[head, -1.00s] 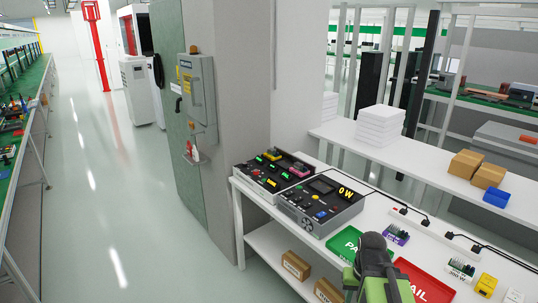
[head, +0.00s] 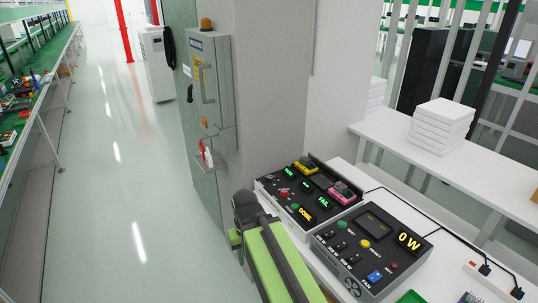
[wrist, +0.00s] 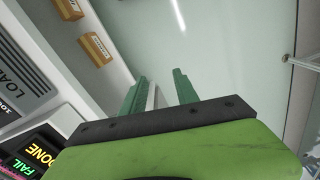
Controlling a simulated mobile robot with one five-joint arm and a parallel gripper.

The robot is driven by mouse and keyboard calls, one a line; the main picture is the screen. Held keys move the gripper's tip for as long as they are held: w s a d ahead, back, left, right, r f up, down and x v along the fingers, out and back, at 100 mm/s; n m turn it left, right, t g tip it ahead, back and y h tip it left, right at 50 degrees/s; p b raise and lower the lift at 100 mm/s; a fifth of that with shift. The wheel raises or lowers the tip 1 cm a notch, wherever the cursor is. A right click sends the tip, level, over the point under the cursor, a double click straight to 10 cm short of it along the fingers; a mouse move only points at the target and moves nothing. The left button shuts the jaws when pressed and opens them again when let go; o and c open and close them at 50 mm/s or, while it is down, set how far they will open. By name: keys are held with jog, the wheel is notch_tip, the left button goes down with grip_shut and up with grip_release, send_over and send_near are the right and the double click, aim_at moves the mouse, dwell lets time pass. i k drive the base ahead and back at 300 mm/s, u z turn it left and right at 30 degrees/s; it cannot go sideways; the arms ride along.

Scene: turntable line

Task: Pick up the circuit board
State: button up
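Two small green-topped pieces that look like circuit boards, one in a yellow holder (head: 305,166) and one in a pink holder (head: 342,191), sit on the black test console (head: 272,184) in the head view. Its displays read FAIL and DONE. My gripper (wrist: 160,82) shows in the wrist view with two green fingers apart and nothing between them, over the floor beside the bench. In the head view my arm reaches up in front of the console's left end, and the fingers are hidden. The wrist view shows the console's displays (wrist: 32,158) at lower left, but neither board.
A second black console (head: 372,248) reading 0 W stands right of the first on the white bench. A grey electrical cabinet (head: 210,85) is on the wall behind. Cardboard boxes (wrist: 97,48) sit on the lower shelf. The aisle floor (head: 120,190) at left is clear.

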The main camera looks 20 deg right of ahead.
aim_at(307, 167)
jog(key=u, duration=0.25)
jog(key=i, duration=0.95)
jog(key=u, duration=0.15)
